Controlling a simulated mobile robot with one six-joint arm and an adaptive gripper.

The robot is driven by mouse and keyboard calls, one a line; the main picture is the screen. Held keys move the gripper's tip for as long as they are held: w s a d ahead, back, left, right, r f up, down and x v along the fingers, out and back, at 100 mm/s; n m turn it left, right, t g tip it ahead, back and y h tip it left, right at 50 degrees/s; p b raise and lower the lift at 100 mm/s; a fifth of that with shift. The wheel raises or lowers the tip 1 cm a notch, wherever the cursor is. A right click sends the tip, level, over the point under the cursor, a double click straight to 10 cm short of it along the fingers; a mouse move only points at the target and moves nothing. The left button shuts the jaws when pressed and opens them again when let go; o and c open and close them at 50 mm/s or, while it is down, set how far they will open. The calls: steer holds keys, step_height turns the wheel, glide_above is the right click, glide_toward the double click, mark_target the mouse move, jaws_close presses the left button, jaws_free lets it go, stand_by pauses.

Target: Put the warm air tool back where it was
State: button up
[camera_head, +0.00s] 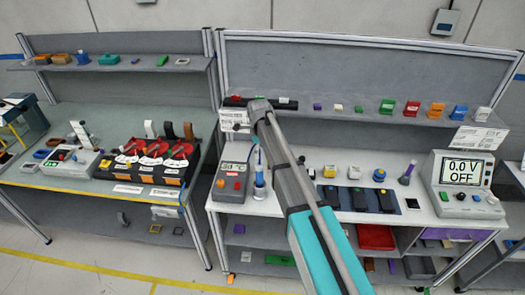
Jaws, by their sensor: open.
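My arm reaches up from the bottom middle to the right-hand bench's shelf. Its wrist end is at the shelf's left part, and my gripper (240,102) shows there only as a small dark shape, open. I cannot make out its fingertips or anything between them. A dark bar with a white patch (284,103) lies on the shelf just right of the wrist. I cannot tell if it is the warm air tool.
A power supply reading 0.0 V OFF (464,185) stands at the bench's right. Dark blocks (357,199) lie mid-bench. Small coloured blocks and bins, including a red bin (411,108), line the shelf. Another bench (100,115) stands left, with black and red holders (150,160).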

steer(key=shift+s+d, duration=0.3)
steer(key=shift+d, duration=0.15)
steer(key=s+d+n, duration=2)
steer(key=s+d, duration=0.3)
steer(key=s, duration=0.2)
steer(key=shift+d, duration=0.15)
steer(key=shift+s, duration=0.1)
stand_by(1.0)
